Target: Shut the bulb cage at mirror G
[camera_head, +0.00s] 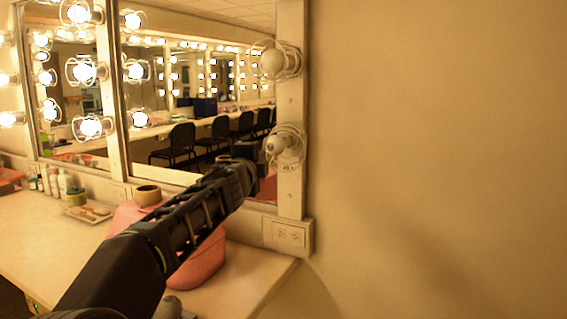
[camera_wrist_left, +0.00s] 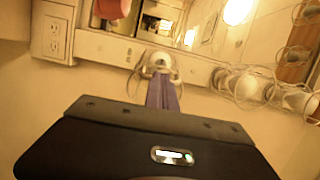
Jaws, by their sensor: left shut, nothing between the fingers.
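An unlit bulb in a round wire cage (camera_head: 285,147) sits low on the white post at the mirror's right edge. A second unlit caged bulb (camera_head: 273,62) sits higher on the same post. No label G is readable. My left gripper (camera_head: 262,157) is shut and empty just left of the lower cage; contact cannot be told. In the left wrist view, the shut fingers (camera_wrist_left: 163,93) point at a caged bulb (camera_wrist_left: 160,64), with thin wire loops to both sides. Whether this cage's halves meet is unclear. My right gripper is out of view.
The mirror (camera_head: 200,90) reflects lit bulbs and black chairs. A pink container (camera_head: 203,262) stands on the counter (camera_head: 60,235) under my left arm. Bottles (camera_head: 65,183) and a tray (camera_head: 75,212) are farther left. An outlet (camera_head: 290,236) is below the post. The wall right is bare.

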